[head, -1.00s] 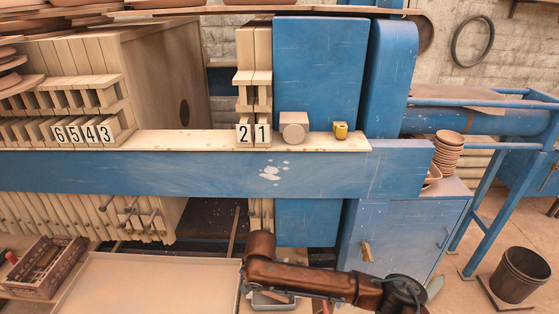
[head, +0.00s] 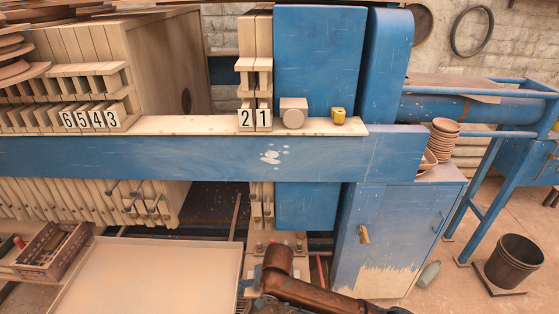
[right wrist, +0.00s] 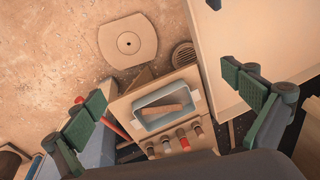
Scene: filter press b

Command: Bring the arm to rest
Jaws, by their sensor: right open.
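My right arm (head: 300,290) shows at the bottom centre of the head view, in front of the blue press. Its gripper is not visible there. In the right wrist view my right gripper (right wrist: 163,112) is open, its green-padded fingers wide apart with nothing between them. Beyond the fingers is a box with a grey tray (right wrist: 143,118) on top, and a wooden-looking piece (right wrist: 165,109) lies in that tray. My left gripper is not in view.
The blue beam (head: 200,160) of the press runs across the head view. A wide beige tray (head: 150,270) lies at lower left, beside a crate (head: 45,262). A blue cabinet (head: 395,225), a bottle (head: 429,273) and a bucket (head: 514,262) stand to the right.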

